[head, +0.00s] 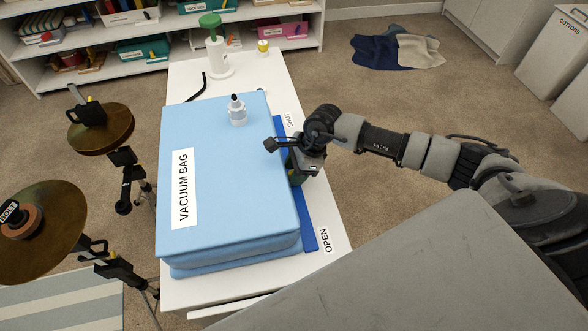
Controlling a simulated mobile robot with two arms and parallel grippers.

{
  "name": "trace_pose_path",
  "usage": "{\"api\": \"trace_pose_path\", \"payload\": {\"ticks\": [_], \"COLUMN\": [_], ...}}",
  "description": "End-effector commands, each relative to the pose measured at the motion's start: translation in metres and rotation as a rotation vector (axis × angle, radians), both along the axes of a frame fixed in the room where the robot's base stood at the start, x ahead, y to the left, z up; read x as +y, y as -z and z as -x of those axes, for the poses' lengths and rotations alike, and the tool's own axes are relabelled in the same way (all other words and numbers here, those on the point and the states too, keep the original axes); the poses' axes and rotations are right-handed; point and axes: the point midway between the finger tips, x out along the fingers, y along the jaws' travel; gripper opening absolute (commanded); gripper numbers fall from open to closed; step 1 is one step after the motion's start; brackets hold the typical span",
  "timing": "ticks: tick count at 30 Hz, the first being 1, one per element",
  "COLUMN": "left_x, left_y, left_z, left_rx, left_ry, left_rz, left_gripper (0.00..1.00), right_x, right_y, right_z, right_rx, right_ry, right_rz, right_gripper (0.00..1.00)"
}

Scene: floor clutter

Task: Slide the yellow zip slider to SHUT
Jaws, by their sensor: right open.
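A light blue vacuum bag (235,195), labelled VACUUM BAG, lies on a white table. A dark blue zip track (304,220) runs along its right side, between a SHUT label (289,120) at the far end and an OPEN label (325,240) at the near end. My right gripper (283,160) is open over the track, nearer SHUT than OPEN. I cannot make out the yellow zip slider; my gripper covers that part of the track. A small green part shows under the gripper. My left gripper is not in view.
A white and grey valve piece (237,112) stands on the bag. A green-topped white pump (215,50) and a yellow-topped item (263,47) are at the table's back. Round-topped stands (100,130) crowd the left.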

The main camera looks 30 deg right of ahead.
Motion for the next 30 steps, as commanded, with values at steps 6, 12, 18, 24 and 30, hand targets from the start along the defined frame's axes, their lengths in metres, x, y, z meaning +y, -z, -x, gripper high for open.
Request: {"api": "trace_pose_path", "payload": {"ticks": [6,12,18,24,30], "left_x": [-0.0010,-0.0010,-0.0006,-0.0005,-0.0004], "left_y": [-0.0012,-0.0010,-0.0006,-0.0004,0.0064], "left_z": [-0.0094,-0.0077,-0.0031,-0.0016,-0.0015], "left_rx": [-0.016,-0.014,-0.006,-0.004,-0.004], "left_ry": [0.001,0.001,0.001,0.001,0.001], "left_rz": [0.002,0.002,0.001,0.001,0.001], "left_gripper": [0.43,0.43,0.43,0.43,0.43], "right_x": [0.0022,0.0020,0.0019,0.0018,0.0003], "right_y": [0.0053,0.0049,0.0046,0.0051,0.0076], "right_z": [-0.0002,-0.0002,-0.0003,0.0001,-0.0055], "right_rx": [0.001,0.001,0.000,0.002,0.001], "right_ry": [0.000,0.000,0.001,0.001,0.001], "right_rz": [0.000,0.000,0.000,0.001,0.001], "right_gripper": [0.43,0.33,0.03,0.00,0.00]}}
